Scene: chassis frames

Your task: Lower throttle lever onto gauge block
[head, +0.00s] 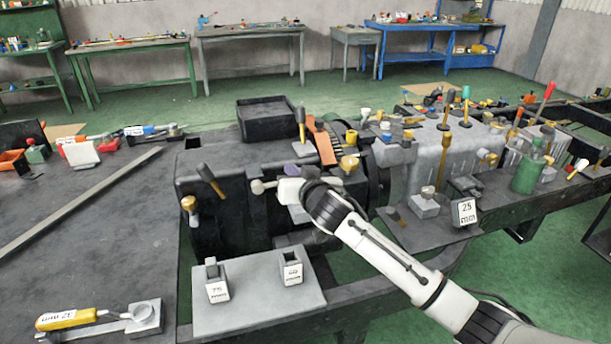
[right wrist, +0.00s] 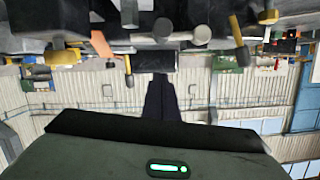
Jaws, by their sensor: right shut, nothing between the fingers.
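Several levers stand on the dark engine-like housing (head: 225,215); I cannot tell which is the throttle lever. A lever with a dark grip (head: 210,178) leans on its left part. A pale round-knobbed lever (head: 258,187) is close to my right gripper (head: 288,190), partly hidden by it; pale knobs (right wrist: 200,35) show in the right wrist view. The right gripper (right wrist: 160,85) is shut and empty. A block labelled 75 (head: 217,287) and another labelled block (head: 291,270) stand on the grey plate in front. A block labelled 25 (head: 466,211) stands at right. My left gripper is out of view.
The grey plate (head: 245,318) lies before the housing. A yellow-handled tool (head: 68,319) and a long bar (head: 80,203) lie on the left table. More levers (head: 446,115) and a green bottle-like part (head: 527,172) crowd the right side. A black tray (head: 265,112) sits behind.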

